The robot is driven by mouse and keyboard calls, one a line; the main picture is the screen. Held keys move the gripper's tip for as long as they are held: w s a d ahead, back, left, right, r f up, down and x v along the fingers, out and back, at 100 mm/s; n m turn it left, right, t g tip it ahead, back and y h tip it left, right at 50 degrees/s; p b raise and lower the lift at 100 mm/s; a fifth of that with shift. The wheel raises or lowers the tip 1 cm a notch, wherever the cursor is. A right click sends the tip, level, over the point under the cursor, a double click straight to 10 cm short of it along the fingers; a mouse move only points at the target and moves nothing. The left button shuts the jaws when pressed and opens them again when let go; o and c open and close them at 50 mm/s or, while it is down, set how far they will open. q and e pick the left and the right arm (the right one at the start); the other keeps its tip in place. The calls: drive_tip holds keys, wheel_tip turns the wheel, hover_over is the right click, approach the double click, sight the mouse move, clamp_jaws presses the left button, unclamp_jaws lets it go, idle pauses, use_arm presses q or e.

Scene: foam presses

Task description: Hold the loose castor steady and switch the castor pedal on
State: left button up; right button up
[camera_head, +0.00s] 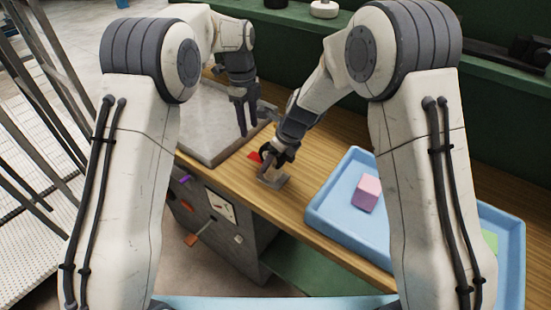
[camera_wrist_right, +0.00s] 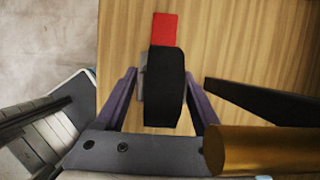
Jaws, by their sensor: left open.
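The castor has a black wheel (camera_wrist_right: 165,88) and a red pedal (camera_wrist_right: 165,30). It stands on the wooden bench, with its grey base plate (camera_head: 271,181) and the red pedal (camera_head: 255,156) showing in the head view. My right gripper (camera_wrist_right: 161,72) has one finger on each side of the wheel, close against it, and appears shut on the castor. The pedal sticks out beyond the fingertips. My left gripper (camera_head: 241,112) is open and empty above the grey slab, behind and left of the castor. Its fingers point down. The pedal's exact tilt is unclear.
A blue tray (camera_head: 322,211) holding a pink cube (camera_head: 367,195) stands right of the castor. A grey slab (camera_head: 205,140) lies at the bench's left. A brass cylinder (camera_wrist_right: 258,150) shows close to the right wrist camera. Bare wood (camera_head: 225,173) lies left of the castor.

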clamp_jaws()
use_arm(q)
drive_tip(key=c, duration=0.5)
drive_tip(key=shift+r, duration=0.1)
clamp_jaws()
use_arm(e)
drive_tip(key=shift+w, duration=0.1)
use_arm(q)
drive_tip(key=r+n, duration=0.1)
drive_tip(key=n, duration=0.4)
drive_tip(key=r+n, duration=0.2)
drive_tip(key=n, duration=0.4)
drive_tip(key=r+n, duration=0.2)
drive_tip(key=n, duration=0.3)
drive_tip(key=shift+w+a, duration=0.15)
drive_tip(key=shift+a, duration=0.1)
